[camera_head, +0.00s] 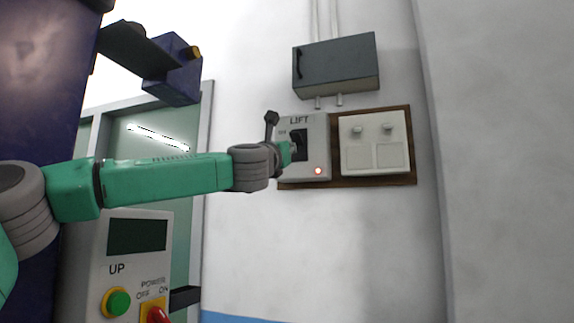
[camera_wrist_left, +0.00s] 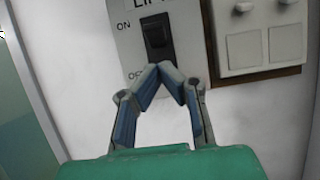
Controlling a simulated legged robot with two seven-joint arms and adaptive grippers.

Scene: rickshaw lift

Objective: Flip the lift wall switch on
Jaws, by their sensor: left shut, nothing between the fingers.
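The lift wall switch is a grey box labelled LIFT (camera_head: 318,155), fixed to a brown board on the wall. Its black rocker (camera_wrist_left: 158,38) shows in the left wrist view, with ON marked at its upper left and OFF, partly hidden, at its lower left. A small red light glows at the box's lower right in the head view. My left gripper (camera_wrist_left: 166,68) is shut and empty, with its fingertips just below the rocker's lower end; I cannot tell whether they touch. My right gripper is not in view.
A second white panel with two small switches (camera_head: 375,144) sits right of the lift box. A dark grey box (camera_head: 336,66) hangs above. A control panel labelled UP and POWER (camera_head: 130,262) stands at the lower left, under my left arm. The wall to the right is bare.

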